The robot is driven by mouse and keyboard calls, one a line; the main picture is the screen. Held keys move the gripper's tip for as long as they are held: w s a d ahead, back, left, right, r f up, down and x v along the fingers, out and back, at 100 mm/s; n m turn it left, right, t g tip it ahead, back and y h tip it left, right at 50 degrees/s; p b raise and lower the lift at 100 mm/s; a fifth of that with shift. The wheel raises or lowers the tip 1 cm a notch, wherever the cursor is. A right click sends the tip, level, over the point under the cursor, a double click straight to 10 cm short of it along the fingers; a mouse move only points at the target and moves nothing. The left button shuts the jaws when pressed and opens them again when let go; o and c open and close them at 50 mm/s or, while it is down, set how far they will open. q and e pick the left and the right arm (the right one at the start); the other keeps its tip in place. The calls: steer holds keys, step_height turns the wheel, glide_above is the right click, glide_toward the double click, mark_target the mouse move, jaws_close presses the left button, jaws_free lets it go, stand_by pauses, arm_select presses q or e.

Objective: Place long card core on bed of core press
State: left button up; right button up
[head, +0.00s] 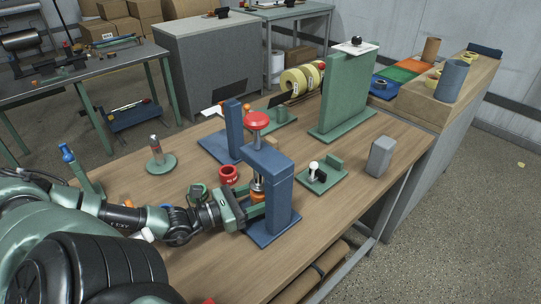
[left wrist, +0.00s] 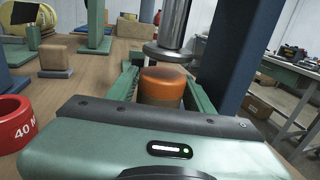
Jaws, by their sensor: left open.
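The blue core press (head: 279,190) stands on the wooden table, with a red knob on top and a metal ram (left wrist: 172,35) pointing down. The bed below is mostly hidden. My right gripper is out of view.
A red ring (head: 228,174) marked 40 stands left of the press. A green fixture (head: 320,180) and a grey block (head: 380,157) stand to its right, a tall green panel (head: 346,95) behind. A brown tube (head: 431,48) stands on the right bench.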

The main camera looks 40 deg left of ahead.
arm_select(q)
steer(key=p+v, duration=0.1)
steer(key=v, duration=0.2)
steer(key=p+v, duration=0.1)
steer(key=v, duration=0.2)
steer(key=p+v, duration=0.2)
steer(key=v, duration=0.1)
steer(key=shift+s+a+r, duration=0.1)
steer(key=shift+s+r, duration=0.05)
steer(key=shift+r, duration=0.15)
steer(key=shift+s+a+f, duration=0.15)
steer(key=shift+s+f, duration=0.05)
steer(key=shift+s, duration=0.35)
